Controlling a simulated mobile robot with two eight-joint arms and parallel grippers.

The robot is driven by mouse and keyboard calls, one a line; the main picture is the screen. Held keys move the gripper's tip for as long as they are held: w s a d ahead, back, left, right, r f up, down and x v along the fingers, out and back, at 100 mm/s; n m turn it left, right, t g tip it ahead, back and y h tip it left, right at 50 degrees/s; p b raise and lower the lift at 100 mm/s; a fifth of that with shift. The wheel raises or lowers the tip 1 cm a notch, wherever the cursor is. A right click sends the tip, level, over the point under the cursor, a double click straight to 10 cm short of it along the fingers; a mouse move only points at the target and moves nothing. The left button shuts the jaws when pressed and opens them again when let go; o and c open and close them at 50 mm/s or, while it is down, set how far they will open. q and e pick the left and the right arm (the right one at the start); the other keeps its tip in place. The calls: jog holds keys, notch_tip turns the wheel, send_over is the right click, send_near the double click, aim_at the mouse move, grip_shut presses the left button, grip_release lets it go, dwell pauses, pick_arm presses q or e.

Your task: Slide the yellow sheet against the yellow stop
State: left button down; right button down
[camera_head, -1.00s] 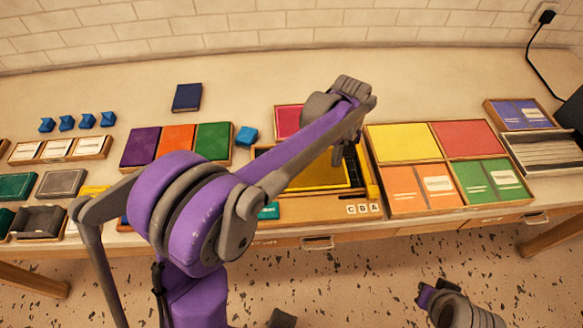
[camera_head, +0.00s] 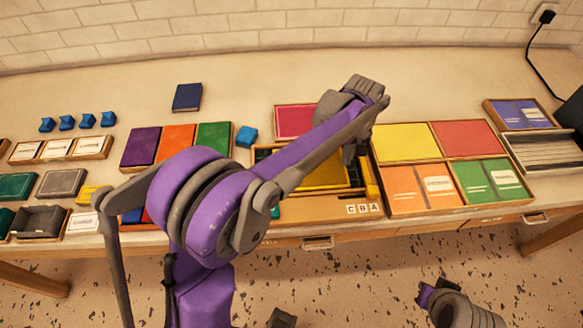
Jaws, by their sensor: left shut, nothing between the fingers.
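The yellow sheet (camera_head: 325,180) lies in a shallow dark-lined wooden frame on the table, partly hidden by my left arm. A narrow yellow bar (camera_head: 372,184), apparently the yellow stop, runs along the right side of that frame. A dark strip shows between the sheet and the bar. My left gripper (camera_head: 349,154) points down over the right part of the frame, near the sheet's right edge. It is shut and empty; whether its tips touch the sheet cannot be told. My right gripper is not recognisable; only part of my right arm shows at the bottom right.
Right of the frame stands a tray (camera_head: 446,160) of yellow, red, orange and green panels. A pink panel (camera_head: 295,121) lies behind the frame, and a blue block (camera_head: 246,137) left of it. Letter tiles (camera_head: 364,209) sit at the front edge. The table's back is mostly clear.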

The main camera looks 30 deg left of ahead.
aim_at(357, 165)
pick_arm(q)
jog(key=shift+w+d, duration=0.25)
jog(key=shift+d, duration=0.15)
jog(key=shift+d, duration=0.15)
